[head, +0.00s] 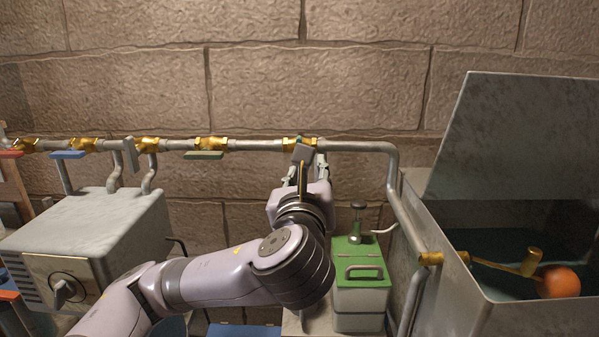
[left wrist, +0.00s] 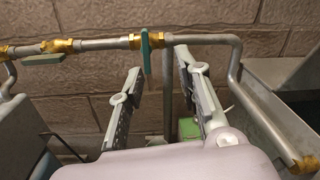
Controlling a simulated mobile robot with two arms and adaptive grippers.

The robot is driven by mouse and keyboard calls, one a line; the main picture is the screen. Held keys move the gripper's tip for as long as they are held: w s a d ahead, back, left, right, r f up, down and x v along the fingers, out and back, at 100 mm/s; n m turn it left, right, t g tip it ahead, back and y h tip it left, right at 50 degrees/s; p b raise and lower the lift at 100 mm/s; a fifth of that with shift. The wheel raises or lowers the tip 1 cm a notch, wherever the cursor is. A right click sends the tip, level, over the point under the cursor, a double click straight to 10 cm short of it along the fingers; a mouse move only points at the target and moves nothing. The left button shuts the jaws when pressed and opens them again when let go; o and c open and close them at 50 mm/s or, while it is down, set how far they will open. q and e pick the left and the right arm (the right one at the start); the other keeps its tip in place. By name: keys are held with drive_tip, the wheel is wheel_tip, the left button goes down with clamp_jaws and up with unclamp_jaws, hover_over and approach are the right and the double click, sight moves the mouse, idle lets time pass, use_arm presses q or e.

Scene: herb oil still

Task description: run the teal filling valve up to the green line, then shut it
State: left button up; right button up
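The teal valve handle (left wrist: 146,52) sits on a brass valve body (left wrist: 133,42) on the wall pipe. In the left wrist view it stands crosswise to the pipe. In the head view my gripper mostly hides it, and the brass body (head: 312,142) shows. My left gripper (left wrist: 160,63) is open and empty, with its fingers on either side of the handle's lower end; I cannot tell whether they touch it. In the head view the left gripper (head: 305,172) is just in front of the pipe. I cannot make out a green line. My right gripper is not in view.
The pipe (head: 258,145) carries other levers, including a blue one (head: 68,155) and a green one (head: 204,155). A green-lidded box (head: 361,300) stands below right. An open grey tank (head: 540,317) holds an orange float (head: 558,282). A grey machine (head: 100,225) is left.

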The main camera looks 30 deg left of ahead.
use_arm(q)
drive_tip(key=shift+m+y, duration=0.4)
drive_tip(key=shift+m, duration=0.4)
drive_tip(key=p+x, duration=0.1)
drive_tip(key=x, duration=0.4)
drive_tip(key=a+p+x, duration=0.1)
drive_tip(key=x, duration=0.5)
drive_tip(key=a+f+p+x, duration=0.1)
drive_tip(key=x, duration=0.4)
drive_tip(key=shift+s+a, duration=0.1)
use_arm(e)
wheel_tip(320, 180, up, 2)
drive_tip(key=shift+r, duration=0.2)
use_arm(q)
drive_tip(key=shift+c, duration=0.5)
clamp_jaws()
